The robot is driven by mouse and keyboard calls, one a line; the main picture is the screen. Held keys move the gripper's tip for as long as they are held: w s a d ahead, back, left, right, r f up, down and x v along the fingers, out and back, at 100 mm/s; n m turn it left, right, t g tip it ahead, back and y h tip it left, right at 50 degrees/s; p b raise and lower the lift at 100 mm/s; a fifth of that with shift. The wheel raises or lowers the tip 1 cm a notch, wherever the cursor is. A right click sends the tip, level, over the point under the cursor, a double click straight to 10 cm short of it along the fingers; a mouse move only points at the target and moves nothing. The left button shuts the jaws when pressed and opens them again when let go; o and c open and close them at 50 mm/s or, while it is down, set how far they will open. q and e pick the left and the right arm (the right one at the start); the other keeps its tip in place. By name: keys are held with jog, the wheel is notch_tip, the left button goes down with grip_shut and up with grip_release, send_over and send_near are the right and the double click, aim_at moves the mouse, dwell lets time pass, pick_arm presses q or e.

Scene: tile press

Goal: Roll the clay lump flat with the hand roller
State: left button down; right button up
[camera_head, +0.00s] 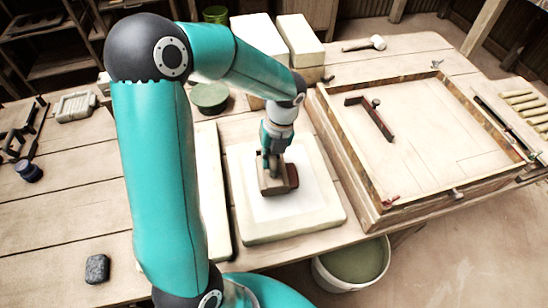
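My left gripper (270,168) points down over a white sheet (297,204) on a pale square slab (327,211) at the middle of the table. Its fingers are on a grey-brown piece with a dark red end, which looks like the hand roller (278,186). The fingers look closed on it, though they are small and partly hidden. I cannot make out the clay lump separately; it may be under or behind the roller and gripper. My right gripper is not in view.
A raised wooden frame (357,185) stands right of the slab. Pale blocks (262,42) stand behind. A green-filled bucket (322,277) sits below the table's front edge. A dark grey lump (97,268) lies at front left. A mallet (366,44) lies at the back.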

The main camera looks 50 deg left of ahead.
aim_at(269, 150)
pick_arm(q)
jog(key=shift+w+d+f, duration=0.25)
jog(key=shift+w+d, duration=0.6)
jog(key=shift+w, duration=0.25)
jog(key=shift+w+d+p, duration=0.65)
jog(key=shift+w+d, duration=0.1)
jog(key=shift+w, duration=0.35)
jog(key=shift+s+a+r, duration=0.2)
jog(key=shift+s+a, duration=0.65)
jog(key=shift+s, duration=0.25)
jog(key=shift+s+a+r, duration=0.15)
jog(key=shift+s+a, duration=0.65)
jog(key=shift+s, duration=0.3)
jog(key=shift+r, duration=0.1)
notch_tip(269, 150, up, 7)
jog(key=p, duration=0.7)
